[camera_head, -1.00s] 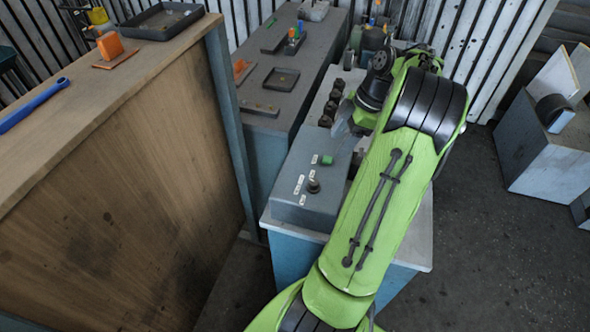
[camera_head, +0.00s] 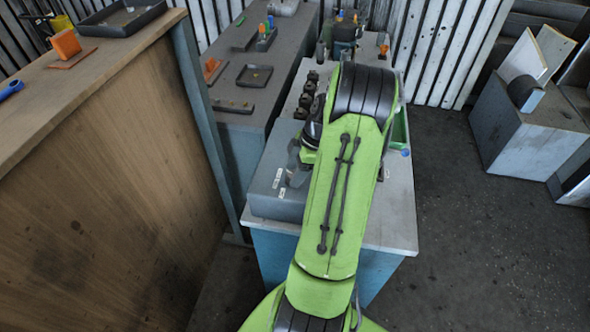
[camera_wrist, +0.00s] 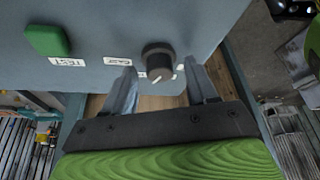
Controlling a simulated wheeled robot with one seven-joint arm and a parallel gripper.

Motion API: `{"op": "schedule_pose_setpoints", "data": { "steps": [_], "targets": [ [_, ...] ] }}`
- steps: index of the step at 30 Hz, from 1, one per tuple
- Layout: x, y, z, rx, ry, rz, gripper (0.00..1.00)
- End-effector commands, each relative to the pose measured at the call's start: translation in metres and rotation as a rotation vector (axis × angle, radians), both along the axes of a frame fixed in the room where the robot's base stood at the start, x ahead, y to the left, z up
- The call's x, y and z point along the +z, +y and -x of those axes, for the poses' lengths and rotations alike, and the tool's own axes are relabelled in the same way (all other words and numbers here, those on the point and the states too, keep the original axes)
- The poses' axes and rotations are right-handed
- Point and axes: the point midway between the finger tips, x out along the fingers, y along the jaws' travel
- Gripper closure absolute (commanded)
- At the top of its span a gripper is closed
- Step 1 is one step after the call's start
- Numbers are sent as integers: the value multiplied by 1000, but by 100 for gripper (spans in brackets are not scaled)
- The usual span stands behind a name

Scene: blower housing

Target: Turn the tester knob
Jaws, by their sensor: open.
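The tester (camera_head: 270,200) is a grey-blue box on the near end of a workbench. Its knob is hidden behind my arm in the head view. In the wrist view the knob (camera_wrist: 158,58) is black and round, with a white pointer line, on the tester's face. My gripper (camera_wrist: 159,70) is open, with one finger on each side of the knob; I cannot tell whether they touch it. A green button (camera_wrist: 48,40) with a TEST label (camera_wrist: 53,60) is to the left. In the head view my gripper (camera_head: 294,168) is low over the box.
Dark round parts (camera_head: 308,92) stand in a row behind the tester. A green tray (camera_head: 400,130) is to the right of my arm. A tall wooden panel (camera_head: 110,160) is on the left. The floor at right (camera_head: 480,240) is clear.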

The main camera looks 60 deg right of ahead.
Motion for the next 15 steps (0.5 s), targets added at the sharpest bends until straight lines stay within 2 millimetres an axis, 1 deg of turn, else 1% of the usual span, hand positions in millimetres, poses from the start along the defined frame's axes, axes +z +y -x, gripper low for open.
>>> {"op": "schedule_pose_setpoints", "data": {
  "steps": [1, 2, 12, 15],
  "targets": [
    [0, 0, 0, 0, 0, 0, 43],
    [0, 0, 0, 0, 0, 0, 46],
    [1, 0, 0, 0, -1, -1, 98],
    [1, 0, 0, -2, -1, -1, 98]
  ]
}}
